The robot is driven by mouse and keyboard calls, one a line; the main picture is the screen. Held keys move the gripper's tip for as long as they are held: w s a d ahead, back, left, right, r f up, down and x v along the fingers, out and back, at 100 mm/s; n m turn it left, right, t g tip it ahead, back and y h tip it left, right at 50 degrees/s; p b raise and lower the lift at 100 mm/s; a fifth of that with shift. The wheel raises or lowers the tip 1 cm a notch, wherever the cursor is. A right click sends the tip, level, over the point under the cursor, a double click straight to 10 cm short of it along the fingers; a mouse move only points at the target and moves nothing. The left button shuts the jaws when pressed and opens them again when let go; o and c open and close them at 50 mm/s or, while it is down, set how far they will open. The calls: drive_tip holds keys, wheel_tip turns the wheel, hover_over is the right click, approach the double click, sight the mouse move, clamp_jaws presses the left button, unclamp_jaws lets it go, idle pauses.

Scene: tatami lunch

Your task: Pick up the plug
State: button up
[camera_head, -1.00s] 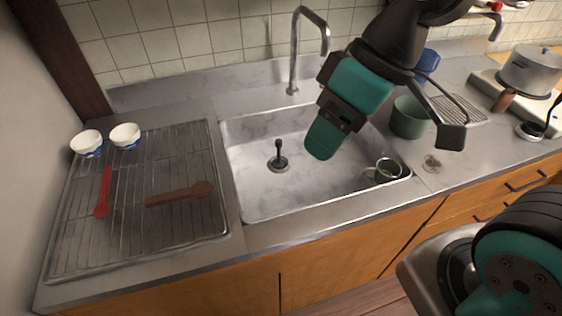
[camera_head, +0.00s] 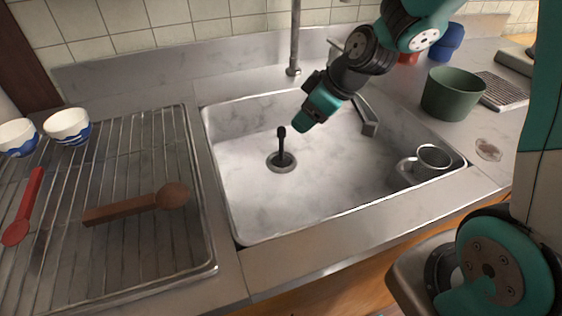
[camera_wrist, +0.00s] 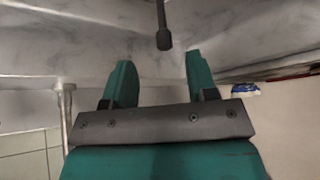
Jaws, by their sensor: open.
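The plug (camera_head: 283,158) is black and sits at the drain of the steel sink, its thin handle standing upright with a knob on top. In the wrist view, the plug's knobbed handle (camera_wrist: 163,38) shows at the top, beyond the fingertips and in line with the gap between them. My gripper (camera_head: 303,121) is over the sink, above and to the right of the plug in the head view. In the wrist view my gripper (camera_wrist: 158,62) has its two teal fingers apart with nothing between them.
A grey mug (camera_head: 431,160) lies in the sink's right part. The faucet (camera_head: 294,45) rises behind the sink. A green pot (camera_head: 452,96) stands on the counter at right. The rack (camera_head: 150,255) at left holds a wooden spoon (camera_head: 130,207), red spoon (camera_head: 24,207) and two bowls (camera_head: 67,126).

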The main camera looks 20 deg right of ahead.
sight(278, 136)
drive_tip(key=shift+w+a+r+x, duration=0.1)
drive_tip(key=shift+a+x, duration=0.05)
drive_tip(key=shift+x, duration=1.6)
drive_tip(key=shift+w+a+r+x, duration=0.1)
drive_tip(key=shift+a+r+x, duration=0.1)
drive_tip(key=shift+x, duration=1.55)
drive_tip(key=shift+w+a+r+x, duration=0.1)
drive_tip(key=shift+a+x, duration=0.05)
drive_tip(key=shift+x, duration=1.6)
clamp_jaws()
